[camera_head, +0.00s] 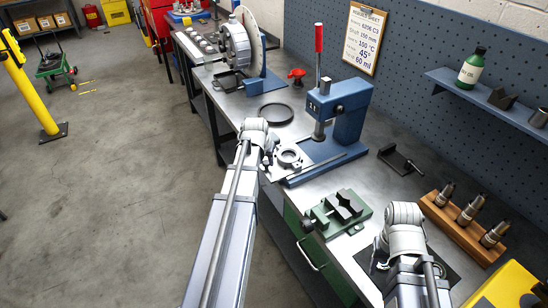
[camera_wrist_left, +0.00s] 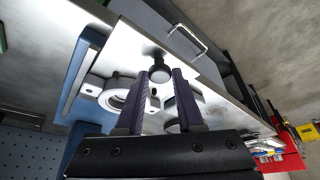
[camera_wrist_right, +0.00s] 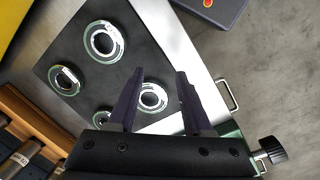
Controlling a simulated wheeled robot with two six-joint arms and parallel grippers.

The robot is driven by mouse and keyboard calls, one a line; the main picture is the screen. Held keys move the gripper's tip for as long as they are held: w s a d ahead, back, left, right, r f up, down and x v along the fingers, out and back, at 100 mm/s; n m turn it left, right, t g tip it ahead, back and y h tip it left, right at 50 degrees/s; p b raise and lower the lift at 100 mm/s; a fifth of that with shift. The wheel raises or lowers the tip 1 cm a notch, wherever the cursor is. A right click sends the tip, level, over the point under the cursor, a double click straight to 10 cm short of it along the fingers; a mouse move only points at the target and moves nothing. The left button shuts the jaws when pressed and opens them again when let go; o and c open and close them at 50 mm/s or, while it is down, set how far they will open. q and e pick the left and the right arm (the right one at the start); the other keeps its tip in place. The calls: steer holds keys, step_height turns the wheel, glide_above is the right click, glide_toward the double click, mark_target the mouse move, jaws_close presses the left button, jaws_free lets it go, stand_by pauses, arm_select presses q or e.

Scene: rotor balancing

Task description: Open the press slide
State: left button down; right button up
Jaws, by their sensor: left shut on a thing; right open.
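The blue press (camera_head: 340,105) with its red-topped lever (camera_head: 319,38) stands on the bench. At its base lies a pale slide plate (camera_head: 275,159) carrying a ring-shaped housing (camera_head: 289,157); both also show in the left wrist view, plate (camera_wrist_left: 128,45) and housing (camera_wrist_left: 117,98). My left gripper (camera_wrist_left: 159,75) is shut on a round black knob (camera_wrist_left: 158,72) at the plate's edge. In the head view my wrist partly hides this grip. My right gripper (camera_wrist_right: 157,88) is open and empty above a dark mat (camera_wrist_right: 95,75) with several metal rings.
A green vise (camera_head: 338,212) sits between my arms. A wooden block (camera_head: 465,228) with several metal cylinders stands at right. A black ring (camera_head: 276,113) and a balancing stand (camera_head: 240,50) are further back. A pegboard wall bounds the bench; the floor at left is open.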

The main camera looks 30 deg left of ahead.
arm_select(q)
steer(key=shift+w, duration=0.1)
steer(key=c, duration=0.5)
jaws_free()
steer(key=shift+c, duration=0.2)
steer(key=shift+r, duration=0.1)
arm_select(e)
steer(key=shift+r, duration=0.1)
arm_select(q)
steer(key=p+v, duration=0.7)
steer(key=shift+r, duration=0.25)
arm_select(e)
step_height(320, 180, up, 7)
arm_select(q)
steer(key=shift+d, duration=0.1)
